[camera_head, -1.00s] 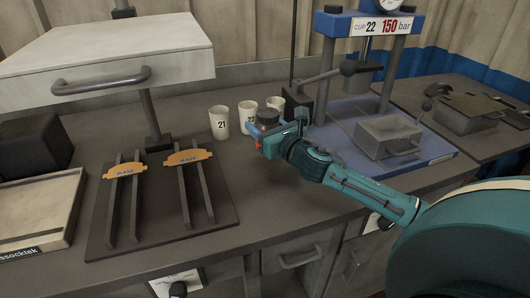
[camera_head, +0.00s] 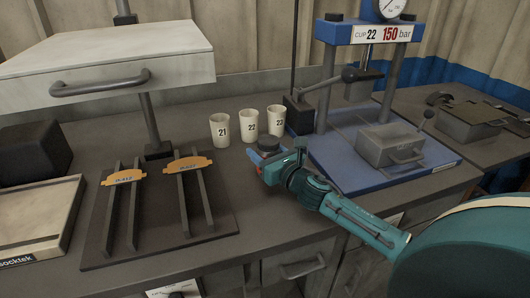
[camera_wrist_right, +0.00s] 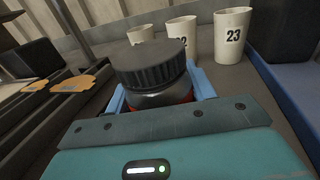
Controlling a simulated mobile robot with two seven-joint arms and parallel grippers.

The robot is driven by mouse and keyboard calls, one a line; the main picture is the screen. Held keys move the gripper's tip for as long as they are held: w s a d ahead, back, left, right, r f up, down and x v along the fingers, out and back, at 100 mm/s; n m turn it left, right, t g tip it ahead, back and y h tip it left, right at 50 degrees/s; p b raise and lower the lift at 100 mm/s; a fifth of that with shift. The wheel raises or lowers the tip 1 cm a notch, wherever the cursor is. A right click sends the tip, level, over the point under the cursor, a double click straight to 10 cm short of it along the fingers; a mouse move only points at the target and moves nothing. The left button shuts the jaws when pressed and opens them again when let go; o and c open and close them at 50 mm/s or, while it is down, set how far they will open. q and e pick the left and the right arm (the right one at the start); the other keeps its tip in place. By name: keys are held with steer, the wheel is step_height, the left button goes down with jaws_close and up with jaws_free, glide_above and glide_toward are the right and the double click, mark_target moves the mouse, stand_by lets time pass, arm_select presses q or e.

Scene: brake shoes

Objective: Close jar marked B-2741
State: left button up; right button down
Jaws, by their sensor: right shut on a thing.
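A dark jar with a black ribbed lid (camera_wrist_right: 150,64) on its top is between the blue fingers of my right gripper (camera_head: 272,160). The jar's dark body (camera_wrist_right: 160,97) shows below the lid in the right wrist view, with a little red at its side. My right gripper is shut on the jar, low over the bench in front of the cups. I cannot tell whether the jar touches the bench or how tight the lid is. No marking B-2741 is readable on it. My left gripper is not in view.
Behind the jar stand white cups 21 (camera_head: 220,131), 22 (camera_head: 249,122) and 23 (camera_head: 275,119). A blue press (camera_head: 327,172) with a grey box (camera_head: 388,146) stands right. A dark rack (camera_head: 100,252) with two orange-backed brake shoes lies left. Bare bench (camera_head: 262,215) lies in front.

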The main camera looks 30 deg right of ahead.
steer(key=shift+f, duration=0.1)
steer(key=c, duration=0.5)
jaws_free()
steer(key=shift+r, duration=0.2)
steer(key=shift+s+f, duration=0.15)
steer(key=shift+s, duration=0.15)
steer(key=s, duration=1.1)
steer(key=shift+s+d+b, duration=0.15)
steer(key=shift+s+b, duration=0.05)
steer(key=shift+b, duration=0.2)
